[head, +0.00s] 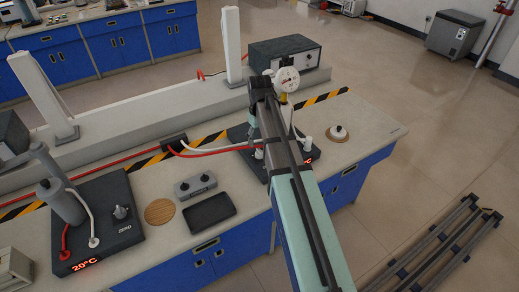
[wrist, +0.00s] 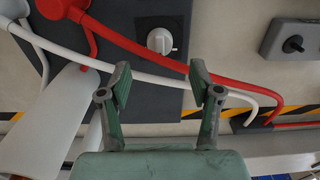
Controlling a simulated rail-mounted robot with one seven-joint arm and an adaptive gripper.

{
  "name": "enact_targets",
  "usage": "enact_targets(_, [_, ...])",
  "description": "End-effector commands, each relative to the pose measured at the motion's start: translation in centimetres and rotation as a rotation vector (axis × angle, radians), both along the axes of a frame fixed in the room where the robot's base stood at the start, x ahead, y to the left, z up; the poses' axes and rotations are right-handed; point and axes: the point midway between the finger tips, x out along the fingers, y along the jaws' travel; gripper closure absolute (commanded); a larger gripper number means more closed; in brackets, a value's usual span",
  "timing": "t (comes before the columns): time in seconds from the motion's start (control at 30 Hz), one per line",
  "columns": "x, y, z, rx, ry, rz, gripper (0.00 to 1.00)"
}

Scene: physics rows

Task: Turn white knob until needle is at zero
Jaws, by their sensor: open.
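In the wrist view, the white knob (wrist: 160,41) sits on a dark panel (wrist: 150,90), beyond my fingertips. My gripper (wrist: 161,80) is open and empty, its two green fingers spread below the knob and apart from it. A round white gauge (head: 287,79) stands upright near the end of my arm in the head view. Its needle is too small to read.
A red hose (wrist: 140,45) and a white hose (wrist: 150,78) cross near my fingers. A grey two-knob box (head: 195,186) and black tray (head: 209,210) lie left of my arm. Another dark unit (head: 85,205) stands farther left.

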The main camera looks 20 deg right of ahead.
Motion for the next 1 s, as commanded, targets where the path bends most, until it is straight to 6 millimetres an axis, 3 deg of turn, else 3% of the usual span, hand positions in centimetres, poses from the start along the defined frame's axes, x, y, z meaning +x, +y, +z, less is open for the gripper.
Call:
enact_targets(0.4, [0.0, 0.0, -5.7, 0.000, 0.000, 0.000, 0.36])
enact_targets(0.87, [0.0, 0.0, -6.8, 0.000, -0.001, 0.000, 0.36])
enact_targets(0.9, [0.0, 0.0, -6.8, 0.000, -0.001, 0.000, 0.40])
enact_targets(1.0, [0.0, 0.0, -6.8, 0.000, -0.001, 0.000, 0.75])
